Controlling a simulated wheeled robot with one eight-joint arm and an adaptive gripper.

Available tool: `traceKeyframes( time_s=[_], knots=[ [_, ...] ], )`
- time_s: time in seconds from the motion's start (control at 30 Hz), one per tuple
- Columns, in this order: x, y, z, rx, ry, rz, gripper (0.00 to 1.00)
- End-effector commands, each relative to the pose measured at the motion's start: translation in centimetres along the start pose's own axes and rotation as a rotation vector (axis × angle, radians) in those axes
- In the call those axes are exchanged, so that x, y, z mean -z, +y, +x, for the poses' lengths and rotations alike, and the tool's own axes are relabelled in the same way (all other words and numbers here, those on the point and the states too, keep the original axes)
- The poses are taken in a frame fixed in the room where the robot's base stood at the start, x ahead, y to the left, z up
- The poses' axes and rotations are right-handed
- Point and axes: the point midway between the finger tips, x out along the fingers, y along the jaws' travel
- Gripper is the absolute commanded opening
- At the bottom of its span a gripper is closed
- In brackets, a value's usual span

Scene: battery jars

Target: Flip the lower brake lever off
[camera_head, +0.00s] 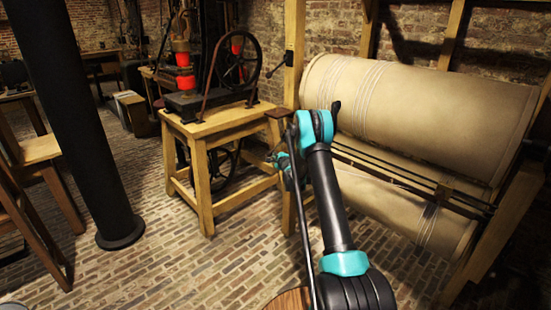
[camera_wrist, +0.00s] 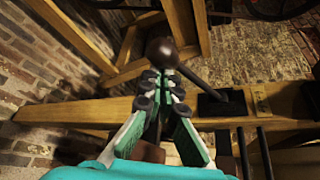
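In the wrist view a lever with a round dark knob (camera_wrist: 161,51) shows just past my fingertips. Its dark rod runs down and right to a black block (camera_wrist: 221,102) on a wooden beam (camera_wrist: 92,110). My gripper (camera_wrist: 160,76) has teal fingers with dark pads. The tips are drawn in almost together with nothing seen between them. The knob looks very near the tips, but whether they touch cannot be told. In the head view my gripper (camera_head: 285,165) is small and partly hidden by my arm, beside the wooden post. Another black lever (camera_head: 281,63) is higher on that post.
Large cloth-covered rollers (camera_head: 425,110) in a wooden frame stand at the right. A wooden stand (camera_head: 222,125) with a red and black machine is left of the post. A black column (camera_head: 85,130) stands at the left. Brick floor (camera_head: 170,265) is open in front.

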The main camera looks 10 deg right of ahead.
Motion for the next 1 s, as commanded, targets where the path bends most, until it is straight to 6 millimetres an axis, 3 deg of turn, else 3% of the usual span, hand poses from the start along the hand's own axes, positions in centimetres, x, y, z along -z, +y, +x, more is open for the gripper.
traceKeyframes(
  time_s=[0.37,1.0],
  knots=[
    [-1.9,-1.4,-1.0,-0.092,-0.001,0.164,0.0],
    [-5.4,-7.1,-2.9,-0.363,-0.001,0.66,0.0]
  ],
)
